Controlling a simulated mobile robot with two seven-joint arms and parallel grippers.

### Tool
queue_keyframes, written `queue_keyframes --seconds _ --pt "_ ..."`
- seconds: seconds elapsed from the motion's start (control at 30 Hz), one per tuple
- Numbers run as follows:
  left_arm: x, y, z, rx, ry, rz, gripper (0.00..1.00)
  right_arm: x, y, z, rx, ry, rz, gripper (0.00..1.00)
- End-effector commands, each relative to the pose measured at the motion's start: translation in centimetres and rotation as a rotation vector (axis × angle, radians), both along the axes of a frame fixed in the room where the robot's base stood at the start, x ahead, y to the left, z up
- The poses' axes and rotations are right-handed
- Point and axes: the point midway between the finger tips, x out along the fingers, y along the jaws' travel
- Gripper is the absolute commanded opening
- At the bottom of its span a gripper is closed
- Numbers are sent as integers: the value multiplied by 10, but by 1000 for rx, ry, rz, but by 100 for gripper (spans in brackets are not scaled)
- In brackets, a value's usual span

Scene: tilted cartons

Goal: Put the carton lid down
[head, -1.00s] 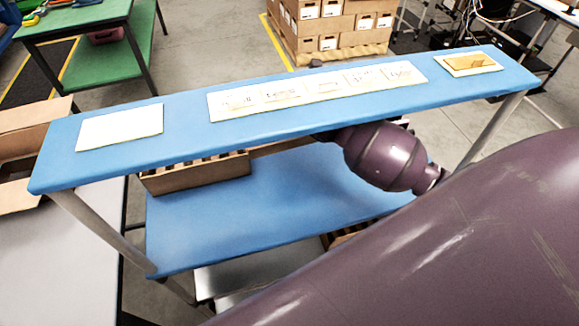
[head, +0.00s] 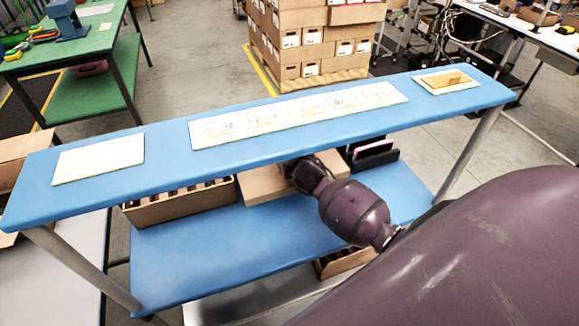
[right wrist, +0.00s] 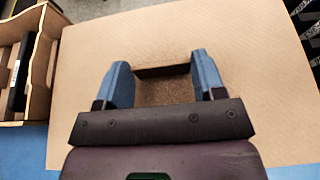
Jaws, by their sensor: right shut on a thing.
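The carton lid (head: 262,185) is a flat brown cardboard piece, seen partly under the top shelf of the blue rack, right of an open carton (head: 180,203) with dividers. In the right wrist view the lid's broad cardboard face (right wrist: 262,70) fills most of the picture. My right gripper (right wrist: 163,80) is shut on the lid, its two blue fingers either side of a darker brown raised part. The carton (right wrist: 28,75) also shows at the left of the wrist view. My left gripper is out of view.
The blue top shelf (head: 165,125) overhangs the work area and carries paper cards. The lower blue shelf (head: 210,255) is clear in front. Dark upright items (head: 372,155) stand right of the wrist. Another carton (head: 342,262) sits below.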

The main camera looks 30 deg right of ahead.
Motion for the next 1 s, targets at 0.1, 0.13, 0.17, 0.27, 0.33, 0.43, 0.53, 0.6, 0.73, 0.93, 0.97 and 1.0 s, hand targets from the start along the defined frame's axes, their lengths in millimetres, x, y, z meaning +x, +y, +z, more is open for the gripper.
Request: queue_keyframes --seconds 0.1,0.13,0.17,0.27,0.33,0.43,0.53,0.6,0.73,0.93,0.97,1.0 --pt "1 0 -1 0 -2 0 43 0 0 -8 1 0 -1 39" --pt "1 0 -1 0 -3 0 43 0 0 -13 2 1 -2 39" --pt "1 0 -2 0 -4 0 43 -1 1 -18 3 2 -2 39" --pt "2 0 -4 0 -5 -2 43 0 0 -31 3 1 -2 39" --pt "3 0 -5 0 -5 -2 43 0 0 -37 2 0 -1 39" --pt "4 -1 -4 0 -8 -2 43 0 0 -40 0 0 -1 39" --pt "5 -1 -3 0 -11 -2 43 0 0 -39 -1 -1 0 39" --pt "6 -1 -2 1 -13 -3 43 0 0 -39 -1 -1 0 39" --pt "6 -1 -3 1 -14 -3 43 0 0 -41 -1 -1 0 39" --pt "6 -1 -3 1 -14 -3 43 0 0 -42 -1 -1 0 84" --pt "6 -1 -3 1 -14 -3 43 0 0 -42 -1 -1 0 88" --pt "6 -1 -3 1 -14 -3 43 0 0 -42 -1 -1 0 88"
